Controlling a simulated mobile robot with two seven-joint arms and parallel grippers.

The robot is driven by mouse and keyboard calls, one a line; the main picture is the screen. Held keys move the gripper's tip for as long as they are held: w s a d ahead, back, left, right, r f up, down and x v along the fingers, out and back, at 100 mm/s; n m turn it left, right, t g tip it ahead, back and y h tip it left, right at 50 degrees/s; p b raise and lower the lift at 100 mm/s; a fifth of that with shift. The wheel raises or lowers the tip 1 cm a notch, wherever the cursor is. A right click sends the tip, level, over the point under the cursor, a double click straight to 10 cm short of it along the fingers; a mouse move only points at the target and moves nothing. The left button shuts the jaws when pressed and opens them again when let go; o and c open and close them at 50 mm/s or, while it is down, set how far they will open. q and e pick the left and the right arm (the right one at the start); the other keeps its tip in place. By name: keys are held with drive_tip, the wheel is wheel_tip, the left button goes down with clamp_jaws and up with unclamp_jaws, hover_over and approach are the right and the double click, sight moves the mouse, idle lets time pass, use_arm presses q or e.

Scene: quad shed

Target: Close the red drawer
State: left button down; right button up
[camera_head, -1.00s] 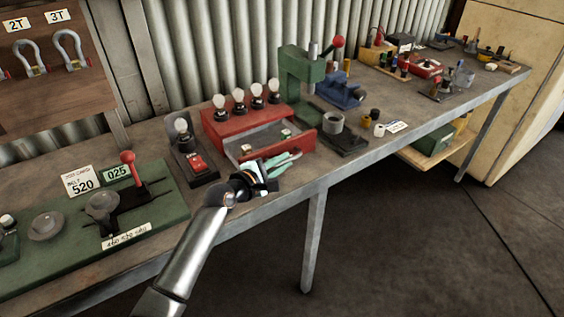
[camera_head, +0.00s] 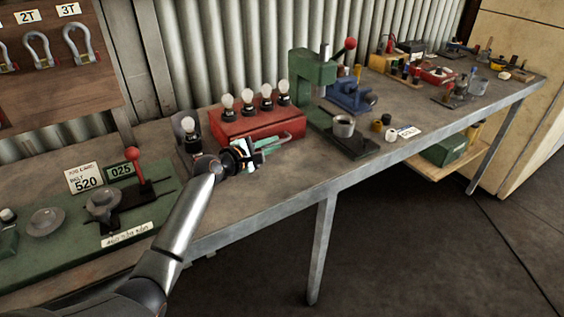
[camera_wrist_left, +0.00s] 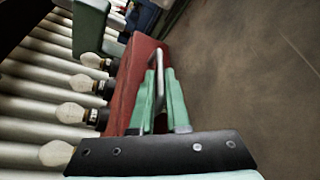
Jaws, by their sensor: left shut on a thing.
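The red drawer (camera_head: 293,127) sits in its red box (camera_head: 245,122) on the bench, with several bulbs standing on top. Its open tray no longer shows, and the front looks flush or nearly flush with the box; my gripper hides part of it. My left gripper (camera_head: 284,139) is at the drawer's front. In the left wrist view its green fingers (camera_wrist_left: 158,78) are shut on the metal handle (camera_wrist_left: 159,90) of the red box's drawer (camera_wrist_left: 135,85). My right gripper is not in view.
A single bulb on a dark stand (camera_head: 187,132) is left of the box. A green press (camera_head: 312,80) stands close on its right. A green board with a red-knobbed lever (camera_head: 133,155) lies at the left. The bench front (camera_head: 300,190) is clear.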

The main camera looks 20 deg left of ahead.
use_arm(q)
drive_tip(key=shift+w+a+f, duration=0.2)
drive_tip(key=shift+a, duration=0.15)
drive_tip(key=shift+r, duration=0.15)
drive_tip(key=c, duration=1.2)
unclamp_jaws()
drive_tip(key=shift+a, duration=0.15)
drive_tip(key=shift+s+r, duration=0.1)
drive_tip(key=shift+s, duration=0.1)
drive_tip(key=p+v, duration=0.1)
drive_tip(key=v, duration=1.1)
